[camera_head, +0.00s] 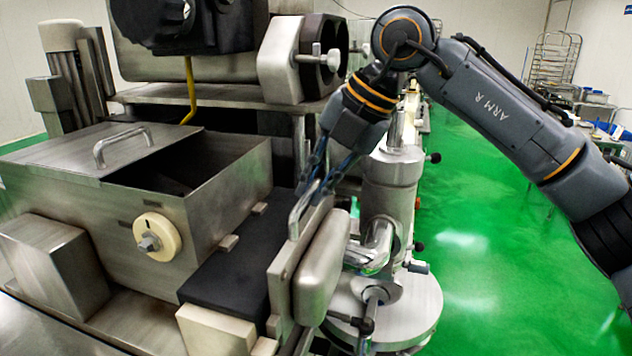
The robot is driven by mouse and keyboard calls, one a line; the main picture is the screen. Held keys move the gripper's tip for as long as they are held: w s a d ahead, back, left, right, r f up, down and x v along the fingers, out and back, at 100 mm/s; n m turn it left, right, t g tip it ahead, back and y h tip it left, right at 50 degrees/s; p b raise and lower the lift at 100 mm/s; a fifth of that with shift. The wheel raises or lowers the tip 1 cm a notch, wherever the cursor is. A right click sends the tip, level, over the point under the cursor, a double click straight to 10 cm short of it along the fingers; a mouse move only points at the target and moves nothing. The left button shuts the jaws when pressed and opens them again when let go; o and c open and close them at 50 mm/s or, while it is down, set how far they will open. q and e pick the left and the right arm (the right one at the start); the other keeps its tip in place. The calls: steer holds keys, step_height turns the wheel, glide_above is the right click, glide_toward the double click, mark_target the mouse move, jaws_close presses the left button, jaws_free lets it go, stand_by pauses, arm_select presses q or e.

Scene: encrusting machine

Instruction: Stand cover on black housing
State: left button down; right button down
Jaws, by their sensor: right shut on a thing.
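The cover (283,279) is a grey metal plate with a loop handle. It is upright, on edge, along the right side of the black housing (238,262). The black housing is a dark flat-topped block beside the metal hopper. I cannot tell whether the cover's lower edge rests on it or is just beside it. My right gripper (309,189) comes down from above and is shut on the cover's handle. The fingers hide part of the handle. My left gripper is not in view.
The metal hopper (229,186) stands left of the housing, with a handled lid (80,150) partly over its opening. A rounded metal block (322,268) is close right of the cover. A vertical cylinder (391,190) stands behind it. Green floor (480,240) is open at right.

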mark_target(313, 214)
steer(key=shift+s+r, duration=0.1)
steer(key=shift+r, duration=0.1)
stand_by(0.6)
steer(key=shift+f, duration=0.15)
steer(key=shift+f+b, duration=0.7)
steer(key=shift+b, duration=0.1)
steer(key=shift+d, duration=0.15)
steer(key=shift+f+b, duration=1.15)
steer(key=shift+f, duration=0.1)
